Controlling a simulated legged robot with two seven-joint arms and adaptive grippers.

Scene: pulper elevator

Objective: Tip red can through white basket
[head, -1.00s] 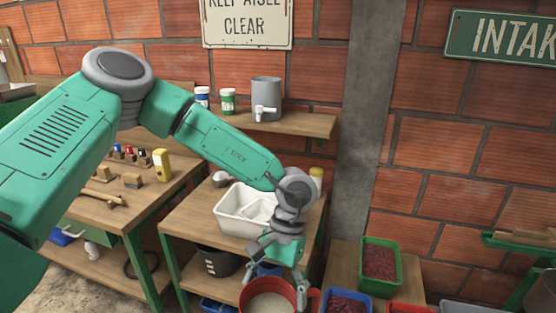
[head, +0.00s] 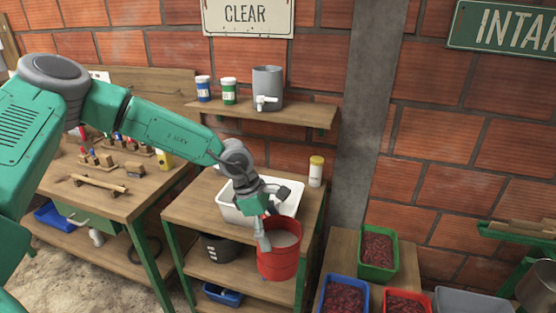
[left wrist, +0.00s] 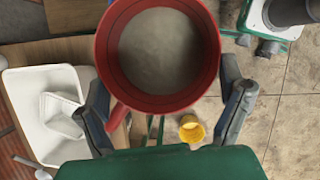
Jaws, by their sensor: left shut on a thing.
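The red can (head: 280,262) hangs nearly upright off the front of the wooden bench, its rim close to the bench-top height. It holds a pale, greyish content, which also shows in the left wrist view (left wrist: 160,100). My left gripper (head: 264,234) is shut on the can, with one finger on each side of it in the left wrist view. The white basket (head: 229,212) stands on the bench just behind the can, partly hidden by my wrist. In the left wrist view the basket (left wrist: 25,115) lies left of the can, with a smaller white piece inside. My right gripper is out of view.
A yellow-lidded jar (head: 316,172) stands at the bench's back right. Green (head: 379,252), blue (head: 345,295) and red (head: 408,303) bins of dark red fruit stand to the right. A shelf (head: 300,117) with a grey dispenser (head: 267,88) is above.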

